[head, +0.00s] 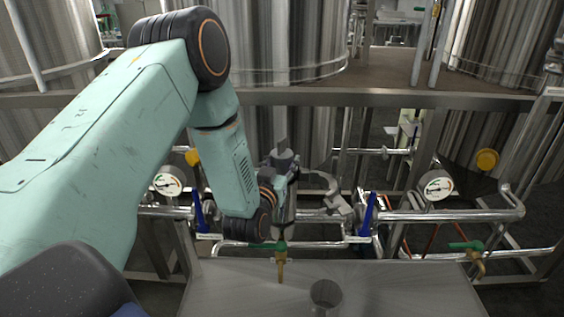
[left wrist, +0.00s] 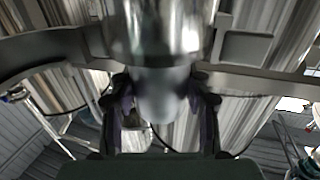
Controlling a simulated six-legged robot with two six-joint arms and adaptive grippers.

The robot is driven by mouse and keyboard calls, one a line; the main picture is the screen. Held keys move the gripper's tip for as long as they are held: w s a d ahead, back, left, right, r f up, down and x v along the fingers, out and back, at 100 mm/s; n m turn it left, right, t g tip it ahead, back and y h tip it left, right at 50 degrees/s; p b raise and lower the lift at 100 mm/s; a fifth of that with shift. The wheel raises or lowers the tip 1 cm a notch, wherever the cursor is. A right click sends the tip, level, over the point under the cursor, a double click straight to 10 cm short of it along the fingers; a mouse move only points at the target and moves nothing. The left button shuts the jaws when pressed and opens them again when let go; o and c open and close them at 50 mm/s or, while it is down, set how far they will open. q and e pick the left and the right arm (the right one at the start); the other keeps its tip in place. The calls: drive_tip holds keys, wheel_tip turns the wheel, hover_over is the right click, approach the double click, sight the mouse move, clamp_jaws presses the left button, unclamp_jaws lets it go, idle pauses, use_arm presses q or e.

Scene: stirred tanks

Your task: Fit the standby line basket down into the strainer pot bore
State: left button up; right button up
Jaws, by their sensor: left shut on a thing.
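My left gripper (head: 286,176) is at the piping behind the bench, small and partly hidden by its wrist. In the left wrist view its dark fingers (left wrist: 160,112) are shut on a smooth grey cylinder (left wrist: 163,92), likely the basket. A shiny steel cylinder (left wrist: 160,30) crosses the top of that view, overlapping the held piece. In the head view a grey capped piece with an upright stem (head: 283,158) shows at the gripper. The strainer pot (head: 287,213) seems to be the steel body below it. I cannot tell whether the basket is inside the bore. My right gripper is not seen.
A grey cylinder (head: 326,293) is on the steel bench (head: 240,290). Blue-handled valves (head: 367,214), a gauge (head: 438,187) and a brass drain tap (head: 281,268) crowd the pipework. A curved grey arm (head: 325,186) sits right of the gripper. Large tanks stand behind.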

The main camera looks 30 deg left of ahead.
use_arm(q)
drive_tip(key=shift+f+b, duration=0.6)
drive_tip(key=shift+f, duration=0.25)
drive_tip(key=o, duration=1.4)
drive_tip(key=shift+s+f, duration=0.1)
drive_tip(key=shift+f, duration=0.05)
drive_tip(key=shift+c, duration=0.2)
drive_tip(key=shift+f, duration=0.1)
drive_tip(key=shift+s+d+f, duration=0.1)
drive_tip(key=shift+s+d, duration=0.1)
drive_tip(key=shift+s, duration=0.3)
drive_tip(key=v, duration=1)
drive_tip(key=shift+s+r, duration=0.4)
drive_tip(key=shift+r, duration=0.1)
